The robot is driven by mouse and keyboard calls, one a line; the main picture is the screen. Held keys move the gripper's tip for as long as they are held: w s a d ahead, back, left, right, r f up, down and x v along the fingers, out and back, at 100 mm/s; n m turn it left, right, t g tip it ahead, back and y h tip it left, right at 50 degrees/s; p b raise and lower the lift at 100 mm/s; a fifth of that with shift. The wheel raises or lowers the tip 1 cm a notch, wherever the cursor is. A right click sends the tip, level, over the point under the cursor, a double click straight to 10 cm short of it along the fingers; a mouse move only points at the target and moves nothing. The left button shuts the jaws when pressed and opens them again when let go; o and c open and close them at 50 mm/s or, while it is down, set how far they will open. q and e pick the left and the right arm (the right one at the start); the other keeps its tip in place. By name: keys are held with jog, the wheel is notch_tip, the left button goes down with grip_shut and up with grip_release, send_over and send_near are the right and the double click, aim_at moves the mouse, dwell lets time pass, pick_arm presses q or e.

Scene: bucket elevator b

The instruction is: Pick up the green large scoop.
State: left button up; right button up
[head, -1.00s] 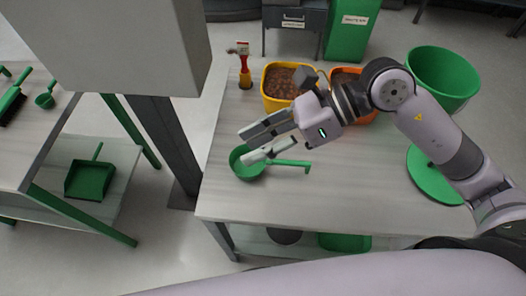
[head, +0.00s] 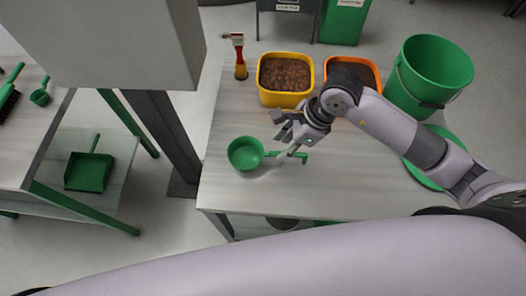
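The green large scoop (head: 244,154) lies on the metal table, its round bowl to the left and its handle pointing right. My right gripper (head: 281,144) is over the handle, just right of the bowl. Its fingers appear spread, with a pale finger reaching down across the handle. The gripper hides part of the handle, whose end shows to its right. I cannot tell whether the fingers touch it. My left gripper is not in view.
A yellow bin (head: 286,98) of brown material and an orange bin (head: 369,72) stand behind the gripper. A green bucket (head: 430,75) stands at the right. The table's front left is clear.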

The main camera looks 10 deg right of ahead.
aim_at(277, 152)
jog(key=p+x, duration=0.2)
jog(key=x, duration=0.3)
jog(key=shift+f, duration=0.25)
jog(key=shift+w+a+f, duration=0.1)
jog(key=shift+a+f, duration=0.05)
jog(key=shift+f, duration=0.15)
jog(key=shift+c, duration=0.4)
grip_shut()
